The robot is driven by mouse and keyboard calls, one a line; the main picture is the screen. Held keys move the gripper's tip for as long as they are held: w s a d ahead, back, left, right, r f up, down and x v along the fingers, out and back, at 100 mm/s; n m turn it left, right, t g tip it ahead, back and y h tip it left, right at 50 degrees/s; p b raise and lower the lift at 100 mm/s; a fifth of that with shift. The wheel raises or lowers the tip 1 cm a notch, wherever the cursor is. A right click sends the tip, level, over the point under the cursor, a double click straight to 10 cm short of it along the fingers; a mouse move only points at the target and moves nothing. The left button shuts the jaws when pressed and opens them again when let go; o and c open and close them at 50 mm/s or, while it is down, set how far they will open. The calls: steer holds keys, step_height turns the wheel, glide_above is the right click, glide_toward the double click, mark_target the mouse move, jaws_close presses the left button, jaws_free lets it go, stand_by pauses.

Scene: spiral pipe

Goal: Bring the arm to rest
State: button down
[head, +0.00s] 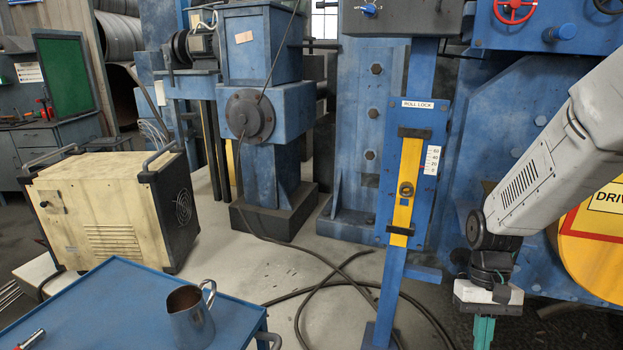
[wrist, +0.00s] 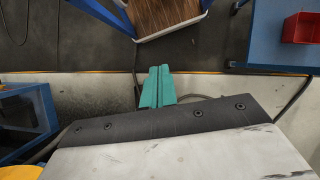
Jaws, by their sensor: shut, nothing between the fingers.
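My arm reaches down from the right edge of the head view. My gripper (head: 483,335) hangs at the lower right with its green fingers pointing down, cut off by the bottom edge. In the wrist view the two green fingers (wrist: 157,87) lie side by side with only a thin line between them. The gripper is shut and empty. It hangs over the floor, right of the blue post with the yellow roll lock bar (head: 406,185).
A blue cart (head: 115,300) with a metal jug (head: 190,315) stands at the lower left, a cream machine (head: 105,215) behind it. Black cable (head: 300,252) lies on the floor. A yellow drum (head: 592,245) is close to my arm. A red bin (wrist: 301,28) shows in the wrist view.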

steer(key=s+a+r+t, duration=0.2)
steer(key=s+r+t, duration=0.1)
steer(key=s+r, duration=0.4)
steer(key=s+a+r+n+t, duration=0.1)
steer(key=s+a+r+t, duration=0.2)
steer(key=s+r, duration=0.4)
step_height(320, 180, up, 5)
steer(key=shift+a+f+n+h, duration=0.1)
steer(key=shift+a+n+h, duration=0.2)
steer(key=shift+a+h, duration=0.1)
